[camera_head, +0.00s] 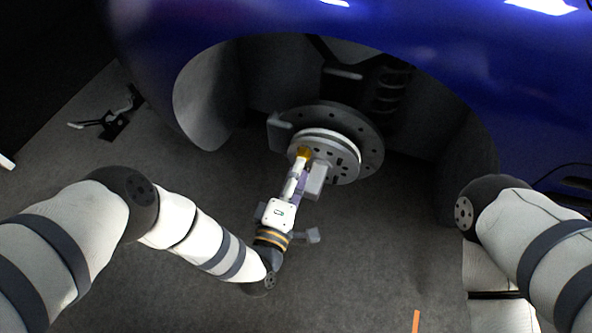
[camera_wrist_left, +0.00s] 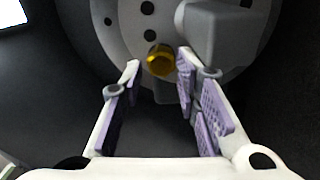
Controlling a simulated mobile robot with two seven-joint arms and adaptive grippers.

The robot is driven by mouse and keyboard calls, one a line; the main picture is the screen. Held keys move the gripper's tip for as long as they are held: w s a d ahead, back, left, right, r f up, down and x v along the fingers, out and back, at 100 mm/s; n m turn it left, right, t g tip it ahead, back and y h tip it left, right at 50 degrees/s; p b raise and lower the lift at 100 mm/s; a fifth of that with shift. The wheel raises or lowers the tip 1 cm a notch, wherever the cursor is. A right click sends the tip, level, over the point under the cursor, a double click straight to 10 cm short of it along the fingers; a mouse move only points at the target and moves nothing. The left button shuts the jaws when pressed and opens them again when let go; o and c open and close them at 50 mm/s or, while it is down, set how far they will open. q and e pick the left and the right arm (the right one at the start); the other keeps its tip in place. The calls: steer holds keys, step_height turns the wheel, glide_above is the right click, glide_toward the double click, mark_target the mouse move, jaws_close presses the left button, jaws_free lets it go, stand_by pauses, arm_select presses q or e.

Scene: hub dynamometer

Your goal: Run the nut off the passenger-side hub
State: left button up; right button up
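The hub (camera_head: 340,158) with its brake disc (camera_head: 372,140) sits in the wheel well of the blue car. A gold-yellow nut (camera_head: 304,152) is on the left part of the hub face, and it also shows in the left wrist view (camera_wrist_left: 159,64). My left gripper (camera_head: 299,168) reaches up to the hub face. In the left wrist view its fingers (camera_wrist_left: 158,62) are apart, with the nut between or just beyond their tips; I cannot tell if they touch it. My right gripper is out of view.
A grey block-like part (camera_wrist_left: 222,35) sticks out right of the nut in the left wrist view, close to the right finger. A dark stand (camera_head: 112,122) lies on the floor at the left. An orange strip (camera_head: 416,321) marks the floor. The floor before the hub is clear.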

arm_select(q)
steer(key=m+p, duration=0.1)
steer(key=m, duration=0.9)
steer(key=m+p, duration=0.1)
steer(key=m, duration=1)
steer(key=shift+w+a+p, duration=0.15)
steer(key=shift+p, duration=0.2)
steer(key=shift+w, duration=0.1)
